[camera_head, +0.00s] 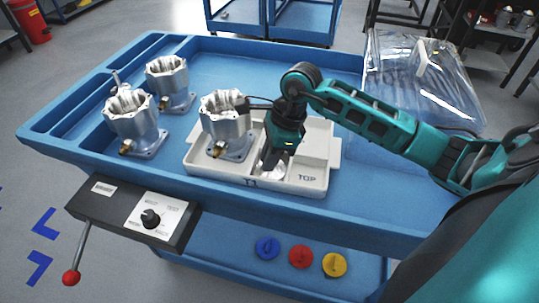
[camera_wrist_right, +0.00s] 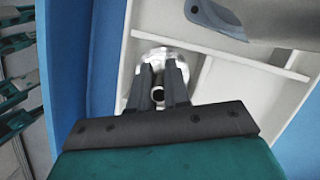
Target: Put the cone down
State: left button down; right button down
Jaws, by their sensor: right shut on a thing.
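My right gripper (camera_head: 271,158) points down into the white tray (camera_head: 305,186) and is shut on a shiny metal cone (camera_head: 270,170). In the right wrist view the gripper (camera_wrist_right: 161,78) has the cone (camera_wrist_right: 172,56) between its dark fingers, which hide part of it. The cone is low at the tray's middle compartment, near the front wall (camera_wrist_right: 136,85). I cannot tell whether it touches the tray floor. My left gripper is not in view.
A metal housing (camera_head: 227,129) stands in the tray's left part. Two more housings (camera_head: 131,115) (camera_head: 170,82) stand on the blue bench (camera_head: 245,55) to the left. The tray's right compartment looks empty.

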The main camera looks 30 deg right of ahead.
aim_at(284, 167)
jog(key=c, duration=1.1)
grip_release()
jog(key=shift+r, duration=0.15)
pick_arm(q)
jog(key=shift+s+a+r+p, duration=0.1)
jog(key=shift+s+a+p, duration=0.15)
jog(key=shift+p, duration=0.4)
pick_arm(e)
jog(key=v, duration=1.2)
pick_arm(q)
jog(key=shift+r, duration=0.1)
